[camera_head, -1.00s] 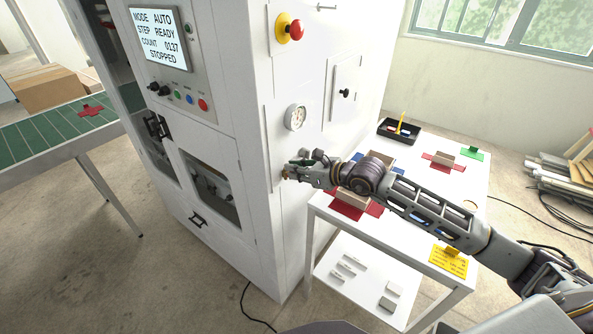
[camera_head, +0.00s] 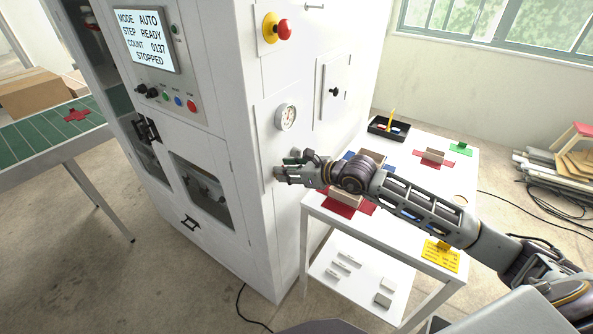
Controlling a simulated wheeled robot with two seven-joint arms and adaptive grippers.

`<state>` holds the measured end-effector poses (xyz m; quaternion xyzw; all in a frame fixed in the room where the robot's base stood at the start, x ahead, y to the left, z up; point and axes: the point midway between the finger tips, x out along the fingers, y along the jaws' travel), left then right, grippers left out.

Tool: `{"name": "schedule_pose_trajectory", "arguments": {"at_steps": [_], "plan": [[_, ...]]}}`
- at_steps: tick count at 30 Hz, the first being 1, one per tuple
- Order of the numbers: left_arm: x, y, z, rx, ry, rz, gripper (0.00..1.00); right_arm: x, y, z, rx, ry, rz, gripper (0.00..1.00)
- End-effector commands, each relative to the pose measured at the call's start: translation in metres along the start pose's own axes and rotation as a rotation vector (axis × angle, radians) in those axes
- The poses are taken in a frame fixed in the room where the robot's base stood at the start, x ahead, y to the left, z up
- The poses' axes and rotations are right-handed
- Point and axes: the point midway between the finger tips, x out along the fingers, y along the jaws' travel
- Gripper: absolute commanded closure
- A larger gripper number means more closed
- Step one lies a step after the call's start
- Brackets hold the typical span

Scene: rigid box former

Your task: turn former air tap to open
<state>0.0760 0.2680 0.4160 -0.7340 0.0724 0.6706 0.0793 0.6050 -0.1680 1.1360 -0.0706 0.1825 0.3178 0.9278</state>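The box former (camera_head: 240,140) is a tall white cabinet with a round pressure gauge (camera_head: 286,117) on its right side face. My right gripper (camera_head: 279,174) is at that side face, just below the gauge, with its fingertips close to or touching the panel. The air tap is not clearly visible; the fingers cover the spot below the gauge. I cannot tell the tap's handle position, nor whether the fingers are closed on it. The former's screen (camera_head: 146,40) reads MODE AUTO, STEP READY, COUNT 0137, STOPPED. My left gripper is not in view.
A red emergency button (camera_head: 284,30) on yellow and a black knob (camera_head: 335,91) sit above the gauge. A white table (camera_head: 385,232) with red pieces, a black tray (camera_head: 376,127) and a yellow card (camera_head: 440,257) stands under my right arm. A green conveyor (camera_head: 45,129) is at left.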

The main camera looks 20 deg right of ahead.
Motion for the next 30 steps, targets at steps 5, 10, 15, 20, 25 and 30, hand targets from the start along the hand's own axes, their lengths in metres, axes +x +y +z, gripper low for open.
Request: {"name": "schedule_pose_trajectory", "arguments": {"at_steps": [5,10,15,20,25,30], "plan": [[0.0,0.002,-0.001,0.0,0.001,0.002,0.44,-0.005,-0.001,-0.001,0.001,0.001,-0.001,0.69],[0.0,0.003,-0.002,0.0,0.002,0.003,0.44,-0.015,-0.001,-0.001,0.0,0.001,-0.001,0.69],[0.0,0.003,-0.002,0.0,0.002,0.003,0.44,-0.029,0.0,-0.001,-0.001,0.002,0.0,0.69],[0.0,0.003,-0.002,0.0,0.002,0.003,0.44,-0.04,-0.001,-0.002,0.002,0.002,-0.001,0.69],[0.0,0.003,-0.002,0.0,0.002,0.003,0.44,-0.051,-0.001,-0.001,0.0,0.001,-0.002,0.69],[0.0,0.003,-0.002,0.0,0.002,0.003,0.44,-0.061,0.0,-0.001,-0.001,0.003,0.0,0.69]]}}
